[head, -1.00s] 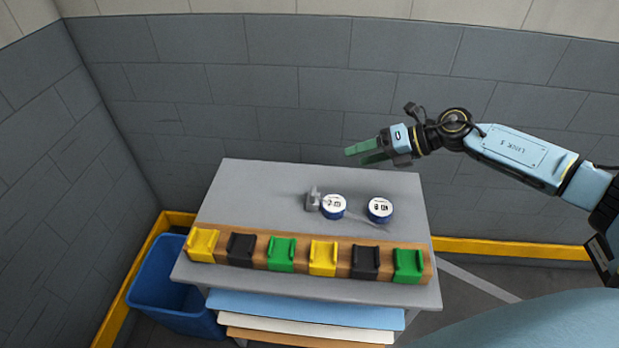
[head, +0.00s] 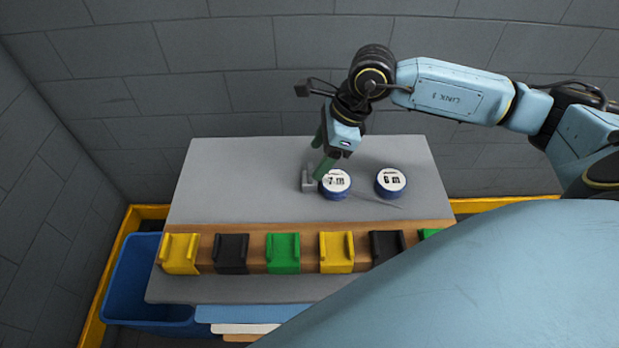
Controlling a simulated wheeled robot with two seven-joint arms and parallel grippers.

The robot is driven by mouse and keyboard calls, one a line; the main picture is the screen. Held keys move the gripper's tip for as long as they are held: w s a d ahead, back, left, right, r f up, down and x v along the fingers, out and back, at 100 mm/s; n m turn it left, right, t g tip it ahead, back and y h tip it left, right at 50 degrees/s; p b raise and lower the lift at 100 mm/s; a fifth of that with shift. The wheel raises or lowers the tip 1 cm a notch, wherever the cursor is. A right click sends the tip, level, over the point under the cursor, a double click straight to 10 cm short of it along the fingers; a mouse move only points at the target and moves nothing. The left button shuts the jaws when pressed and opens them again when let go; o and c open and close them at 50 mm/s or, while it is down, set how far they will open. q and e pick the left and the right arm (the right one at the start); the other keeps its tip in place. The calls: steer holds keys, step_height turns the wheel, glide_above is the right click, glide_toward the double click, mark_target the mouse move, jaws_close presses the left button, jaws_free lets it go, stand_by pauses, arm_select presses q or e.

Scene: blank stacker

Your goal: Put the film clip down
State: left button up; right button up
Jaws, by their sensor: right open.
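A small grey clip-like piece (head: 307,184), which I take to be the film clip, stands on the grey table (head: 235,180), just left of a round blue tin with a white lid (head: 336,184). A thin pale strip runs from near it toward the lower right. My right gripper (head: 320,160) is open, its green fingers pointing down just above and behind the clip and that tin. Whether a finger touches either cannot be told. My left gripper is not in view.
A second blue tin (head: 390,182) stands to the right. A wooden rail (head: 200,246) with yellow, black and green holders runs along the front. A blue bin (head: 130,285) is at the lower left. The table's left part is clear.

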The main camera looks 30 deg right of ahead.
mark_target(311, 168)
steer(key=x, duration=0.5)
steer(key=shift+a+f, duration=0.15)
steer(key=shift+f, duration=0.2)
steer(key=shift+c, duration=0.2)
steer(key=c, duration=1.2)
